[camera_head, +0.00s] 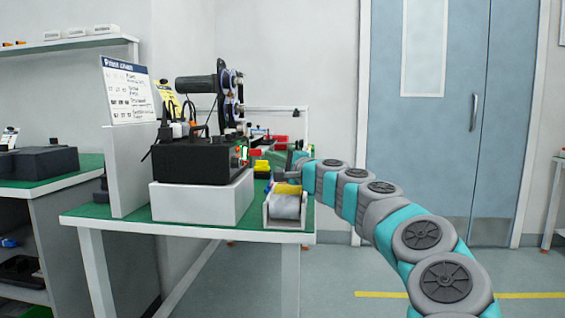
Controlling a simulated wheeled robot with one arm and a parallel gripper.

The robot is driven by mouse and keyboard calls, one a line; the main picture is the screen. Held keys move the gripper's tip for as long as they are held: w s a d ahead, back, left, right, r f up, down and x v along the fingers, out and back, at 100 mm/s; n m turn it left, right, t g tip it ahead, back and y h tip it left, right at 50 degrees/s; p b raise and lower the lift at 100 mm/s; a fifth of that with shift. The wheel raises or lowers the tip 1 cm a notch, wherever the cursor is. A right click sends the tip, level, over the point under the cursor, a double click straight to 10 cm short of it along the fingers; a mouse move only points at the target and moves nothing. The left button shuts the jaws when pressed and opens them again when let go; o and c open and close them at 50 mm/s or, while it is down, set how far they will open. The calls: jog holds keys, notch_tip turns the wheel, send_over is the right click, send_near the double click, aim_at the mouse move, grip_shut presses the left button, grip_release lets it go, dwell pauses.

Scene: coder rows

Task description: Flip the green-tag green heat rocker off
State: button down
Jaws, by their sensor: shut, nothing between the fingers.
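A black box-shaped machine (198,161) sits on a white riser (203,200) on the green-topped bench. A small green and red detail (243,153) shows at the right end of the machine; it may be the green tag and rocker, but it is too small to tell. My teal and grey arm reaches in from the lower right. My gripper (291,160) is small and dark, shut and empty. It is to the right of the machine's right end, apart from it in the picture. The rocker's position cannot be read.
A spool stand (229,90) rises behind the machine. A white upright panel with a sign (129,92) is at left. Colored parts lie behind. Open floor is at right.

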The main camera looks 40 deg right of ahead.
aim_at(247, 150)
jog(key=w+a, duration=0.1)
jog(key=w, duration=0.1)
jog(key=w+a, duration=0.1)
jog(key=w, duration=0.1)
jog(key=shift+a+r, duration=0.3)
jog(key=shift+r, duration=0.05)
